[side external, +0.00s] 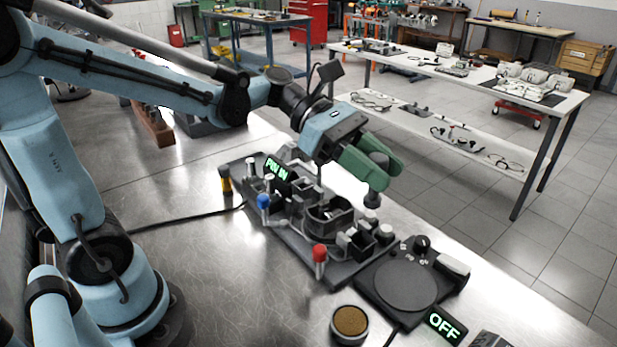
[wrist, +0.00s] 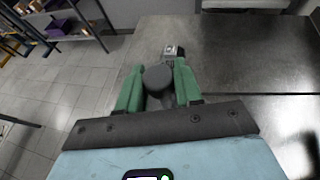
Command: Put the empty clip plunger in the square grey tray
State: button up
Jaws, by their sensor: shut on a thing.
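My gripper (side external: 372,168) has green fingers and is shut on a dark grey, round-headed part, which looks like the clip plunger (side external: 376,183). It holds the part above the right end of the black fixture. In the wrist view the part's round dark head (wrist: 158,77) sits between the two green fingers (wrist: 157,92). Whether a clip is on it cannot be told. Small square grey open holders (side external: 385,234) stand on the fixture below the gripper; I cannot tell if one of them is the square grey tray.
The black fixture (side external: 285,232) carries blue (side external: 263,201) and red (side external: 320,253) knobs and a lit "PIN IN" sign (side external: 277,167). A black round-plate device (side external: 405,287), an "OFF" sign (side external: 443,326) and a brown-filled cup (side external: 349,322) stand front right. The metal bench's left part is mostly clear.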

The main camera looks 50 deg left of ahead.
jog(key=w+a+n+t+y, duration=0.3)
jog(key=w+a+n+t, duration=0.1)
jog(key=a, duration=0.4)
jog(key=w+a+n+t+y, duration=0.3)
jog(key=w+a+n+t, duration=0.1)
jog(key=a, duration=0.5)
jog(key=a+n+t+y, duration=0.2)
jog(key=a+n+y, duration=0.5)
jog(key=a, duration=0.9)
jog(key=shift+s+a+f, duration=0.3)
jog(key=shift+a+f, duration=1.65)
jog(key=shift+f, duration=1.05)
jog(key=shift+s+a+f, duration=0.25)
jog(key=shift+a+f, duration=1.7)
jog(key=shift+f, duration=1.05)
jog(key=shift+s+a+f, duration=0.3)
jog(key=shift+a+f, duration=1.65)
jog(key=shift+f, duration=1.05)
jog(key=shift+f, duration=0.1)
jog(key=o, duration=1)
jog(key=shift+o, duration=0.2)
